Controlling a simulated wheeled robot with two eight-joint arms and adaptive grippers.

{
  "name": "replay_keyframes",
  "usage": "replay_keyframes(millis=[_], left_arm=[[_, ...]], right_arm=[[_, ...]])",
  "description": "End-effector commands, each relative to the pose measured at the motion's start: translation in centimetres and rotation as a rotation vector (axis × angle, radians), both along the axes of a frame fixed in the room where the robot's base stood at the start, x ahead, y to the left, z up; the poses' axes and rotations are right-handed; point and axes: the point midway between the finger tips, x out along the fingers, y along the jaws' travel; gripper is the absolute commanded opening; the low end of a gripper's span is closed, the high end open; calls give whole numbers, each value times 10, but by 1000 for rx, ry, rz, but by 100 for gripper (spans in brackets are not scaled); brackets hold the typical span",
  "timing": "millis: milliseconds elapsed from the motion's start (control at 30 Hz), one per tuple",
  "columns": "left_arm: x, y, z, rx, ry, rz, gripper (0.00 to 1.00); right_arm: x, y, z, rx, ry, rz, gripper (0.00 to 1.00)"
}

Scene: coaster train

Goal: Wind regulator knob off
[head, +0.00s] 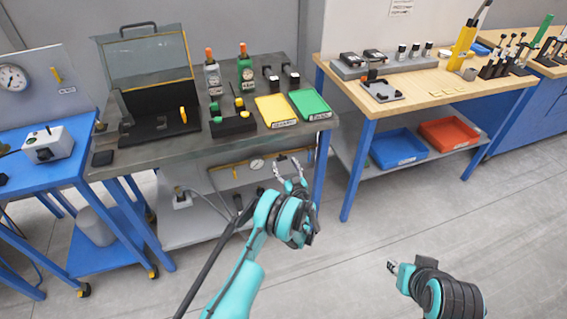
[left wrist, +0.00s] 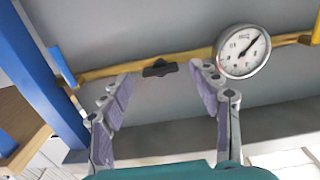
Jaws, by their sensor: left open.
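The regulator knob (left wrist: 160,68) is a small black bar-shaped handle on a yellow pipe (left wrist: 112,70) below the grey bench, beside a round white gauge (left wrist: 243,51). My left gripper (left wrist: 160,73) is open, its two fingers on either side of the knob in the left wrist view, with gaps between; their depth relative to it is hard to tell. In the head view the left gripper (head: 288,162) is in front of the pipe, right of the gauge (head: 257,164), and hides the knob. My right gripper (head: 391,267) is over the floor at lower right, too small to judge.
A blue table leg (head: 322,165) stands close to the right of the left gripper. A lower shelf (head: 205,225) lies below. Floor in front is clear.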

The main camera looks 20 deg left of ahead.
Motion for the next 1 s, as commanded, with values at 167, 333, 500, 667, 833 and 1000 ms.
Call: replay_keyframes(millis=[167,333,500,667,833,1000], left_arm=[[-26,-19,0,0,0,-3,62],[-40,-28,0,0,0,-1,62],[-43,-29,0,0,0,0,62],[-43,-29,0,0,0,0,62],[-42,-29,0,0,0,0,62],[-39,-25,16,-6,29,9,62]], right_arm=[[0,0,0,0,0,0,32],[0,0,0,0,0,0,32],[0,0,0,0,0,0,32],[0,0,0,0,0,0,32],[0,0,0,0,0,0,32],[0,0,0,0,0,0,32]])
